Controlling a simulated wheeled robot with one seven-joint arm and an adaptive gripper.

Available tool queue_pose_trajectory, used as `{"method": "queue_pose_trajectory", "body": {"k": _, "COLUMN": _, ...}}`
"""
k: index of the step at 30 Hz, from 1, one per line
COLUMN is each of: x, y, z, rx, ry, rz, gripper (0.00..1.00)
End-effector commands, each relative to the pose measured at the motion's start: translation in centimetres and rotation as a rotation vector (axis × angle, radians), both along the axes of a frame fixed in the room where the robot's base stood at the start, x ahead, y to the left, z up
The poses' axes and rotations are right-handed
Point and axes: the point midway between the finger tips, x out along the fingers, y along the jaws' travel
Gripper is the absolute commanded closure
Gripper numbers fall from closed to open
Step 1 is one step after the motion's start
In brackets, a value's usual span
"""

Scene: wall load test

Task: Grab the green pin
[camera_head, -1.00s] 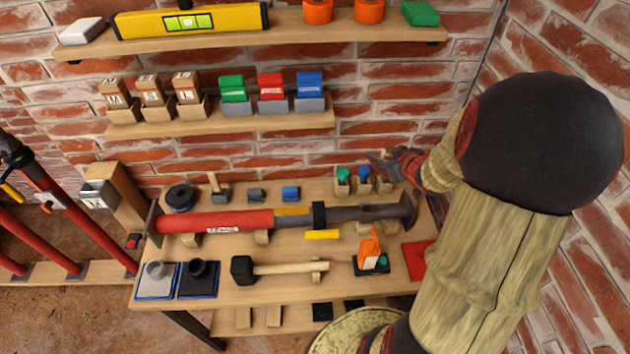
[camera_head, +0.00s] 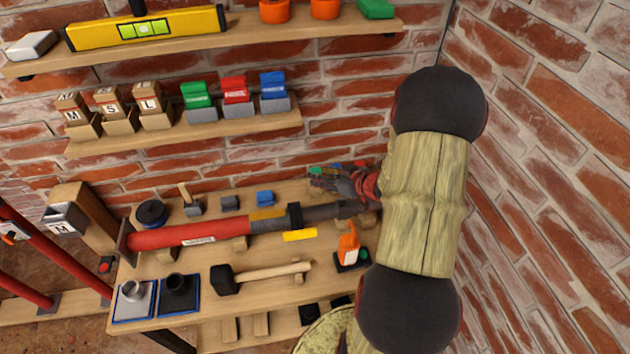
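The green pin (camera_head: 317,170) is a small green-topped piece at the back right of the workbench, in a row with a blue pin (camera_head: 336,167) and another pin partly hidden by my arm. My gripper (camera_head: 318,182) comes in from the right, with its fingers just in front of the green pin and overlapping its lower part in the picture. I cannot tell whether the fingers touch it or how far apart they are. The pins' holders are hidden behind my gripper.
A long red-handled tool (camera_head: 200,234) lies across the workbench (camera_head: 205,284) just in front of the pins. Shelves of boxes (camera_head: 195,93) hang above; a brick wall stands at right.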

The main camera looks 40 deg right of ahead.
Motion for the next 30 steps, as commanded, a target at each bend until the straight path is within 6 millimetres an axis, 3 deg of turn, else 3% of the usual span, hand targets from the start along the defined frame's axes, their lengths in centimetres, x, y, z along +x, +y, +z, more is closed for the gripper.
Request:
{"method": "queue_pose_trajectory", "body": {"k": 11, "x": 1.04, "y": 0.01, "z": -0.48, "rx": -0.001, "ry": 0.0, "rz": -0.002, "gripper": 0.66}}
{"method": "queue_pose_trajectory", "body": {"k": 30, "x": 1.03, "y": 0.01, "z": -0.46, "rx": -0.002, "ry": 0.0, "rz": -0.001, "gripper": 1.0}}
